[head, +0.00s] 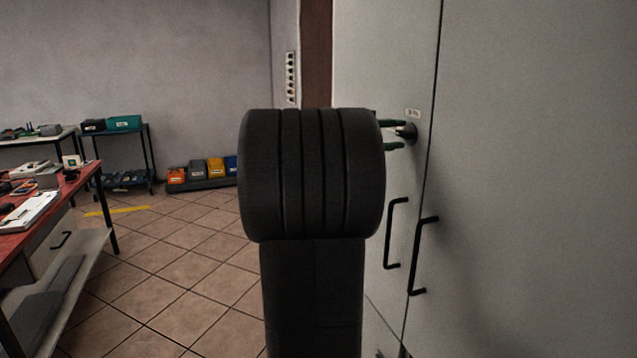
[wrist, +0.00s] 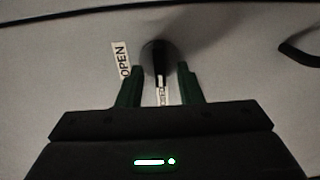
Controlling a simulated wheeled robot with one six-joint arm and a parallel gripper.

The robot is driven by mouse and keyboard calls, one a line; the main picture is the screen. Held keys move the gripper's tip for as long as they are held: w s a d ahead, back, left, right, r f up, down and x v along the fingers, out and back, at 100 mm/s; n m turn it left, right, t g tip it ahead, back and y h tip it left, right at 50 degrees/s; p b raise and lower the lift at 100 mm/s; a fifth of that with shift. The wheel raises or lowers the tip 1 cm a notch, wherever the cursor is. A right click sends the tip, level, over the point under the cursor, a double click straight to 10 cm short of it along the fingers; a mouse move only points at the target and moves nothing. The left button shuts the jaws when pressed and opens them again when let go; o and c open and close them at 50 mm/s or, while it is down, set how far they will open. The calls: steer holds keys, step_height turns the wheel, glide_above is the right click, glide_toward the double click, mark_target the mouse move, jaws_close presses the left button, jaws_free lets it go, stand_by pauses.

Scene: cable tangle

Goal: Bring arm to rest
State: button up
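My gripper (wrist: 160,72) is open in the wrist view, its two green fingers spread on either side of a dark round knob (wrist: 157,52). I see a gap between the knob and each finger, and nothing is held. In the head view my gripper (head: 399,134) shows only as green fingertips beyond my black arm, at the knob (head: 408,132) on the grey cabinet door (head: 400,60). My arm hides most of the gripper there.
An OPEN label (wrist: 122,60) is left of the knob. Two black handles (head: 396,232) and (head: 423,257) flank the door seam. A red-topped workbench (head: 75,180) stands at left. Coloured bins (head: 215,167) line the back wall. Tiled floor between is mostly clear.

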steer(key=shift+w+d, duration=0.2)
steer(key=shift+d, duration=0.35)
steer(key=shift+a, duration=0.1)
steer(key=v, duration=1.4)
steer(key=x, duration=1.4)
steer(key=m+b, duration=0.1)
steer(key=m, duration=0.1)
steer(key=shift+m, duration=0.3)
steer(key=m+b, duration=0.1)
steer(key=m, duration=0.5)
steer(key=shift+r+b, duration=0.15)
steer(key=shift+b, duration=0.15)
